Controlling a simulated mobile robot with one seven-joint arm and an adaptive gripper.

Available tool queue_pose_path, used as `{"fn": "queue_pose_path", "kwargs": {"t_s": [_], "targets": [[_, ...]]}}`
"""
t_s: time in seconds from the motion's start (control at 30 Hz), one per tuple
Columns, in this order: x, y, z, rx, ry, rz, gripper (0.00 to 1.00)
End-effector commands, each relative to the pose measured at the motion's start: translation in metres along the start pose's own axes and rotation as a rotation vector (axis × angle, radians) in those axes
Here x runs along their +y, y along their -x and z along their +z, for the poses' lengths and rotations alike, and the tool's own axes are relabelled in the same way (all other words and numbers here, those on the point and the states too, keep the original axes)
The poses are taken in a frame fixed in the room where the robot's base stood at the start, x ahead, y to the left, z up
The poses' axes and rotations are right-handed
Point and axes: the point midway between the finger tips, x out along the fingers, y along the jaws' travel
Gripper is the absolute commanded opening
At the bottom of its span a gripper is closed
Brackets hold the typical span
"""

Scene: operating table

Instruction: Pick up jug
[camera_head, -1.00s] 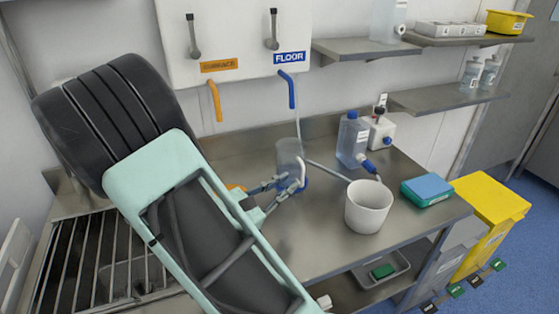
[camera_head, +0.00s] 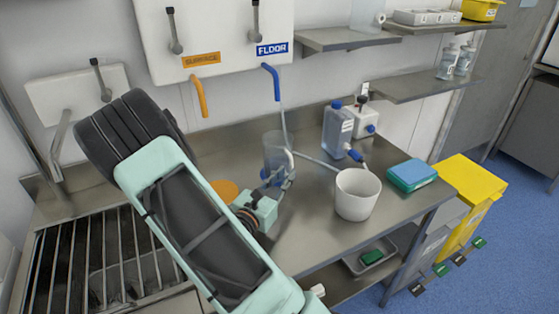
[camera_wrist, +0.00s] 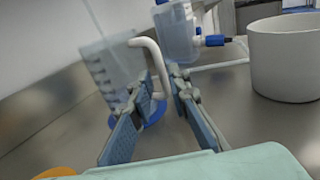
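The jug (camera_head: 274,152) is clear, with a white handle and a blue base, and stands upright on the steel counter. In the wrist view the jug (camera_wrist: 112,72) is at upper left, tilted by the camera angle, with its white handle (camera_wrist: 157,62) facing me. My gripper (camera_head: 285,180) is at the handle side of the jug. In the wrist view my gripper (camera_wrist: 160,82) has its two fingers apart, with the handle's lower part between or just beyond the tips. I cannot tell whether they touch it.
A white bucket (camera_head: 357,195) stands right of the jug. A blue-capped bottle (camera_head: 338,130) and a teal box (camera_head: 411,174) are behind and right. An orange disc (camera_head: 224,190) lies left of my gripper. A sink grating (camera_head: 80,258) is at left. Taps hang above.

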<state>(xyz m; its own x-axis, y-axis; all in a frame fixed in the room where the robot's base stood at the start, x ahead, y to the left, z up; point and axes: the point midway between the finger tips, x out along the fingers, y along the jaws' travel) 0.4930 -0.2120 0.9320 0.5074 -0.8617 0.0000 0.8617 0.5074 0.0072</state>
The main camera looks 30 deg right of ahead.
Motion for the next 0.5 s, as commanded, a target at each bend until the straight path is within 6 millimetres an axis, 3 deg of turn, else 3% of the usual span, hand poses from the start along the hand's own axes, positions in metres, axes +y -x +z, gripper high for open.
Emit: {"fn": "queue_pose_path", "kwargs": {"t_s": [0.2, 0.5], "targets": [[-0.003, -0.033, 0.000, -0.001, 0.000, -0.002, 0.16], [-0.002, -0.041, 0.000, -0.001, 0.000, 0.000, 0.16]]}}
